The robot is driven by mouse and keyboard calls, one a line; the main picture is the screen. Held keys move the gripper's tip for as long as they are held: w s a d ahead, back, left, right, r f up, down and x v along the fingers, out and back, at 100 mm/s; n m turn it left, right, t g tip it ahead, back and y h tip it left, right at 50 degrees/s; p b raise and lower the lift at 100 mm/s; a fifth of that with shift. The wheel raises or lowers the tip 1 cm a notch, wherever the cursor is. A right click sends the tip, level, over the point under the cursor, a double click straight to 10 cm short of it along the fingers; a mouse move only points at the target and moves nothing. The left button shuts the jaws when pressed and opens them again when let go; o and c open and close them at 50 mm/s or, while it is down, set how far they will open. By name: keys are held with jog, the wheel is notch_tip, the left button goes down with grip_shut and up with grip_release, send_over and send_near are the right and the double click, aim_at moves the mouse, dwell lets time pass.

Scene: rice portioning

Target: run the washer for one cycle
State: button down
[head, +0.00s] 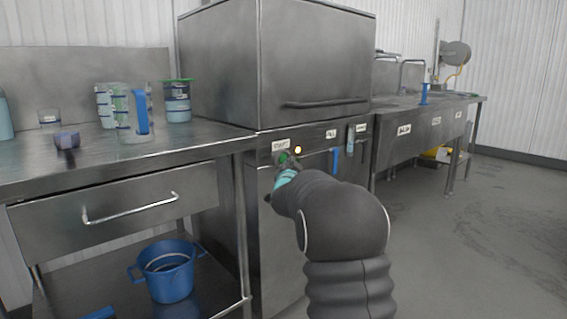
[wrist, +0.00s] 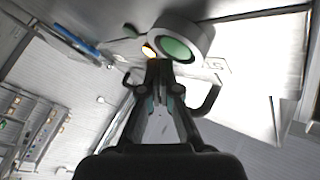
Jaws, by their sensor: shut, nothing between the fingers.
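The washer (head: 262,60) is a stainless steel machine with a closed hood and a bar handle across its front. Its lower front panel carries a label reading START, a green button and a lit amber lamp (head: 298,150). In the head view my arm partly hides the panel.
A steel table (head: 60,165) at left bears clear measuring containers (head: 130,110) and a small dark purple block (head: 67,139). A blue pot (head: 167,270) stands on its lower shelf. A sink counter (head: 425,110) runs along the right. The floor at right is clear.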

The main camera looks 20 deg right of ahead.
jog(key=shift+s+d+b, duration=0.3)
jog(key=shift+s+b, duration=0.45)
jog(key=shift+s, duration=0.05)
jog(key=shift+s+d+b, duration=0.25)
jog(key=shift+s+b, duration=0.5)
jog(key=shift+s+d+b, duration=0.3)
jog(key=shift+s+b, duration=0.45)
jog(key=shift+s, duration=0.05)
